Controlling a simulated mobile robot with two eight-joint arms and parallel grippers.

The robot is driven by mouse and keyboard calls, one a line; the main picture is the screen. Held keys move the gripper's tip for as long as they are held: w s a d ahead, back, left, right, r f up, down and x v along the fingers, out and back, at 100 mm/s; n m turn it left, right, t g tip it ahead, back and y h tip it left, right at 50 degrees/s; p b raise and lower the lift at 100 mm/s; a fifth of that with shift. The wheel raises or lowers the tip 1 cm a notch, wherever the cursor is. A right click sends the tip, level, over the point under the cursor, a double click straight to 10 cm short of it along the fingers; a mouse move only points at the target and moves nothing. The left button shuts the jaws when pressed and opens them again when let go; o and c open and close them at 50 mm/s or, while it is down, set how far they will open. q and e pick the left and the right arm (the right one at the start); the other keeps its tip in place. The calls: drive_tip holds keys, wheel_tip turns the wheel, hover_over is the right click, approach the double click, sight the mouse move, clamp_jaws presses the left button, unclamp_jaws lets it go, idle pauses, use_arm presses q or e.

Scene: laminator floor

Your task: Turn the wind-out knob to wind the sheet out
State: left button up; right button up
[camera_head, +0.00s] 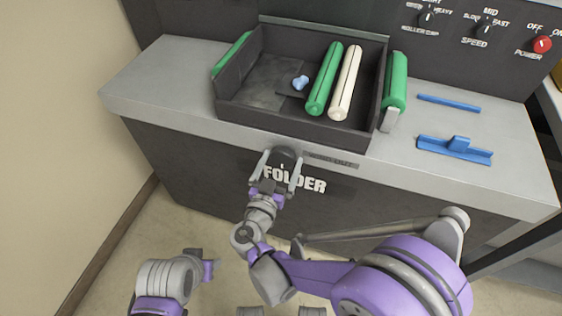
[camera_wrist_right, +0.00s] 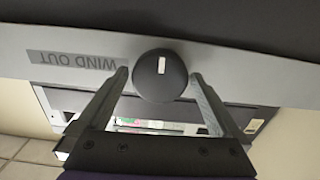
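The wind-out knob (camera_head: 287,155) is a dark round knob on the front edge of the grey counter, beside a label. In the right wrist view the knob (camera_wrist_right: 160,86) carries a short white mark, and the label reads "WIND OUT", upside down. My right gripper (camera_head: 279,170) is open, with one finger on each side of the knob. In the right wrist view a narrow gap shows between the knob and each fingertip of the gripper (camera_wrist_right: 159,75). I cannot make out a sheet.
A dark tray (camera_head: 240,110) with green and white rollers (camera_head: 345,82) and a small blue piece (camera_head: 300,82) sits above the knob. Two blue parts (camera_head: 455,149) lie at the right. The panel behind has knobs and a red power switch (camera_head: 541,44).

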use_arm(q)
drive_tip(key=shift+r, duration=0.1)
use_arm(e)
drive_tip(key=v, duration=1)
drive_tip(key=shift+s+a, duration=0.15)
drive_tip(key=shift+s, duration=0.25)
drive_tip(key=s+d+f+n+g, duration=0.1)
drive_tip(key=d+f+g, duration=0.25)
drive_tip(key=d, duration=0.55)
drive_tip(key=s+d+f+n+g, duration=0.1)
drive_tip(key=d+f+g, duration=0.1)
drive_tip(key=d+g, duration=0.45)
drive_tip(key=s+d+f+n+g+y, duration=0.1)
drive_tip(key=s+d+y, duration=0.15)
drive_tip(key=s, duration=0.25)
drive_tip(key=s+d+f+g+y, duration=0.1)
drive_tip(key=s+d+g+y, duration=0.1)
drive_tip(key=s+d, duration=0.3)
use_arm(q)
wheel_tip(320, 180, up, 16)
drive_tip(key=w+p, duration=0.2)
drive_tip(key=p, duration=1.3)
drive_tip(key=shift+r+t, duration=0.2)
drive_tip(key=shift+t, duration=0.2)
use_arm(e)
wheel_tip(320, 180, up, 17)
drive_tip(key=a+t+y, duration=0.1)
drive_tip(key=shift+w+a, duration=0.3)
drive_tip(key=shift+a, duration=0.05)
